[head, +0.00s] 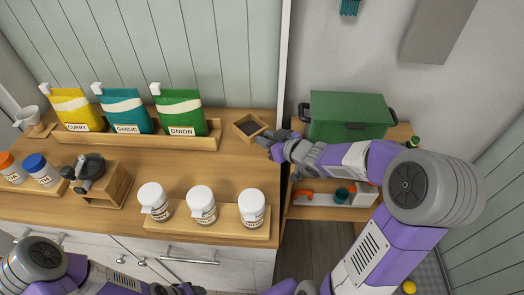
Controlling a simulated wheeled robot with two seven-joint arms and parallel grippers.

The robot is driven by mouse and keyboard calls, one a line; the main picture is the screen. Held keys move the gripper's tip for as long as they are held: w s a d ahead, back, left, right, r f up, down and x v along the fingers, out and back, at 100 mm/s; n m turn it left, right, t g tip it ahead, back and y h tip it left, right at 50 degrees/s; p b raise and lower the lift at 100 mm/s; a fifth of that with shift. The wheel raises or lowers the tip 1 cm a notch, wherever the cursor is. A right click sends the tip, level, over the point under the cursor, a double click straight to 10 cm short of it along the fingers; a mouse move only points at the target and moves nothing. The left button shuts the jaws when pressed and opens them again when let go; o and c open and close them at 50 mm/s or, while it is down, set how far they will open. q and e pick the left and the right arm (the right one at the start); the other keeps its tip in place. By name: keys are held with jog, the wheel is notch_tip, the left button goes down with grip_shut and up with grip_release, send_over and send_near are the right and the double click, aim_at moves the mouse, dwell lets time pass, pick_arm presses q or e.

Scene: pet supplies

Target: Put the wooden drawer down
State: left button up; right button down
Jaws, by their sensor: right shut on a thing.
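The wooden drawer (240,119) is a small open-topped box with dark contents. It is at the back right of the wooden counter, just right of the spice bags. My right gripper (268,137) is shut on its right side; the arm reaches in from the right. I cannot tell whether the drawer touches the counter. My left arm is low at the left, and its gripper (183,289) is only partly seen at the bottom edge, so its jaws are unclear. A grinder (100,190) with a wooden base and dark top stands at the counter's left.
A wooden rack (205,143) holds curry, garlic and onion bags. A front board (228,226) carries three white jars. Orange- and blue-capped jars and a white cup (28,116) are at the left. A green lidded box (348,113) stands on the shelf at right. Bare counter lies mid-scene.

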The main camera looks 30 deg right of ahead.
aim_at(266, 157)
notch_tip(266, 157, down, 6)
jog(key=b, duration=0.2)
jog(key=shift+w+r+b, duration=0.15)
jog(key=shift+b, duration=0.25)
jog(key=shift+r, duration=0.15)
jog(key=c, duration=0.9)
grip_release()
jog(key=shift+f, duration=0.2)
jog(key=shift+c, duration=0.2)
